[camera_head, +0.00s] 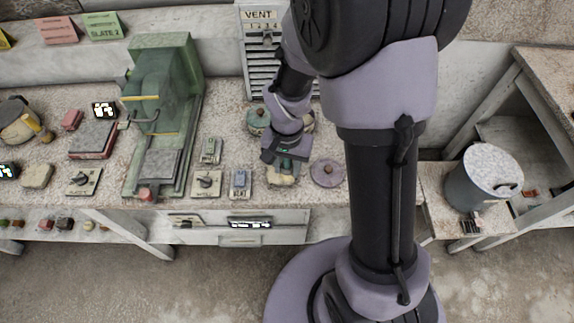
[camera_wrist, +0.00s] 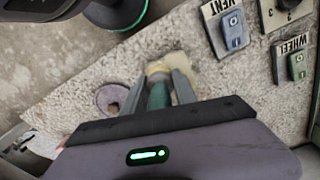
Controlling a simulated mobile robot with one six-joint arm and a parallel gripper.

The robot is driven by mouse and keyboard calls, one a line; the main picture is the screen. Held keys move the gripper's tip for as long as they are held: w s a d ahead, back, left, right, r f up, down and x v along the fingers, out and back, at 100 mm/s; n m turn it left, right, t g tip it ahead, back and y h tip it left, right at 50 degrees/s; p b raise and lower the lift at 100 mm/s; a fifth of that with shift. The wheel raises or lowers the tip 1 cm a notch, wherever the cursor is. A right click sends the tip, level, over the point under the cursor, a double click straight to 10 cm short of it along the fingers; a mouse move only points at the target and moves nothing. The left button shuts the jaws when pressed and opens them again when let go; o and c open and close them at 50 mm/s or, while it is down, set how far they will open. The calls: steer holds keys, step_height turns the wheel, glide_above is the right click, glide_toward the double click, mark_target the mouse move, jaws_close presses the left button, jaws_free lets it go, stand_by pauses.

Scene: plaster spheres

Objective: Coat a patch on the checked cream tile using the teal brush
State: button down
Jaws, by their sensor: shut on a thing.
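My gripper (camera_wrist: 160,82) is shut on the teal brush (camera_wrist: 158,96), whose handle shows between the two fingers in the wrist view. A cream piece (camera_wrist: 177,61) lies at the fingertips there. It may be the cream tile, but I cannot make out any checks or patch. The brush's tip is hard to tell from it, so contact is unclear. In the head view my gripper (camera_head: 287,160) is low over the bench's front, with a cream piece (camera_head: 283,181) showing just beneath it. My gripper hides most of the brush there.
A purple round disc (camera_head: 327,172) lies right of my gripper. Switch plates (camera_head: 240,183) stand to its left, beside a green machine (camera_head: 165,110). A teal-lidded pot (camera_head: 257,120) is behind it. A grey bucket (camera_head: 483,177) stands at the far right.

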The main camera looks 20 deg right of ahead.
steer(key=shift+f, duration=0.1)
steer(key=shift+s+a+b, duration=0.3)
steer(key=shift+s+b, duration=0.1)
steer(key=shift+s, duration=0.5)
steer(key=shift+w+d, duration=0.3)
steer(key=shift+w, duration=0.6)
steer(key=shift+w+d, duration=0.3)
steer(key=shift+w, duration=0.6)
steer(key=shift+s+a+b, duration=0.15)
steer(key=shift+s+a, duration=0.15)
steer(key=shift+s, duration=0.65)
steer(key=shift+s+a+b, duration=0.15)
steer(key=shift+s+a, duration=0.15)
steer(key=shift+s, duration=0.6)
